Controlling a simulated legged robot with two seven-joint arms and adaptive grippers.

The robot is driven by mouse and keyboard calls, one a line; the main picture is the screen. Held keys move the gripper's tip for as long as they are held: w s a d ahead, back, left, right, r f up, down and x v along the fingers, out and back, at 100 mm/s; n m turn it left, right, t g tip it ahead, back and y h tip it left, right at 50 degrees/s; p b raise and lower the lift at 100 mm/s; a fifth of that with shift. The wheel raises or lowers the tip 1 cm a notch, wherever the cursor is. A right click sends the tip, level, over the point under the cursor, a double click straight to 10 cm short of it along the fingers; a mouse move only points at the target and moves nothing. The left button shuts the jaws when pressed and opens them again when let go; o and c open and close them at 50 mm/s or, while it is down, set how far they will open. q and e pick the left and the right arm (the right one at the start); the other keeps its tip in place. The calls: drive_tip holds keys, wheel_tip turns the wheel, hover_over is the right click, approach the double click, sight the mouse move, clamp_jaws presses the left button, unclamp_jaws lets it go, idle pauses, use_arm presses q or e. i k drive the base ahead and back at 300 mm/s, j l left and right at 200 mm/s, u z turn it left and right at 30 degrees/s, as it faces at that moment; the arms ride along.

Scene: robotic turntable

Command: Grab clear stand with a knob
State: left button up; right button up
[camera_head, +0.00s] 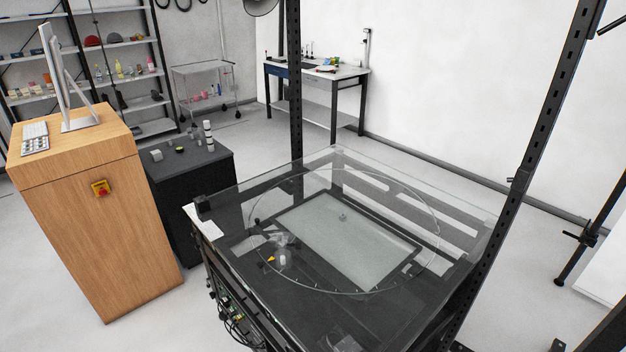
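A small clear object (283,240) stands on the left part of the glass turntable table; it may be the clear stand, but its knob is too small to make out. A small pale cylinder (282,258) and a tiny yellow piece (270,259) are close beside it. The round clear turntable disc (420,210) lies on the glass-topped table (340,157), with a small grey fitting (343,216) near its middle. Neither of my grippers shows in the head view.
A wooden cabinet (95,230) with a monitor (65,85) stands at left. A dark cabinet (190,215) bears several small items. Black uprights (294,80) (545,130) rise at the table's far and right sides. A workbench (315,90) stands behind.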

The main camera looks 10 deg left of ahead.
sight(283, 257)
drive_tip(key=z, duration=0.9)
drive_tip(key=j+z, duration=0.6)
drive_tip(key=j, duration=0.25)
drive_tip(key=k+j+z, duration=0.25)
drive_tip(key=j+z, duration=0.3)
drive_tip(key=j, duration=0.25)
drive_tip(key=k+j+z, duration=0.3)
drive_tip(key=i+j, duration=0.05)
drive_tip(key=i, duration=0.05)
